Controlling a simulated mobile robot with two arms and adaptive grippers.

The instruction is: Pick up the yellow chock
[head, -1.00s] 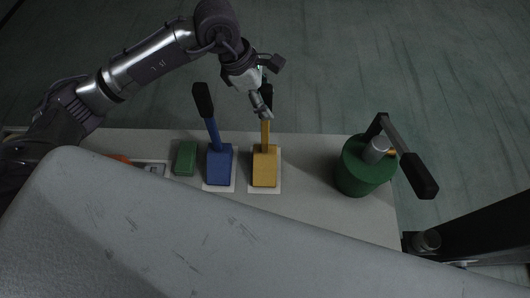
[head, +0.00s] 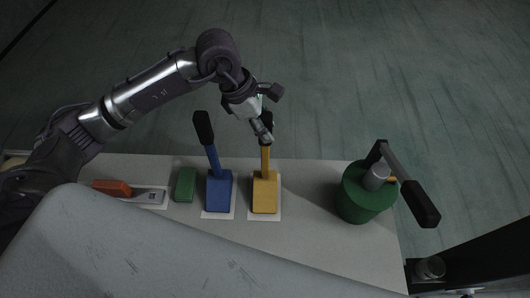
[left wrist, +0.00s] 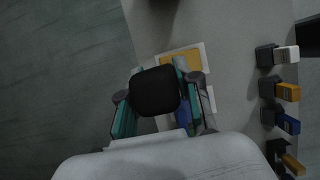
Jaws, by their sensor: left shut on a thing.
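The yellow chock (head: 265,193) is a block with an upright yellow handle topped by a black grip. It stands over a white pad (head: 254,217) on the grey top, right of the blue chock (head: 219,191). My left gripper (head: 266,127) comes down from above and is shut on the black grip of the yellow chock. In the left wrist view the black grip (left wrist: 155,92) sits between the fingers, with the yellow block (left wrist: 180,60) beyond it. I cannot tell any gap under the block. My right gripper is not in view.
A green block (head: 185,184) and an orange-handled tool (head: 113,187) lie further left. A green cylinder (head: 360,205) with a black-gripped crank stands at the right. The top between it and the yellow chock is clear.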

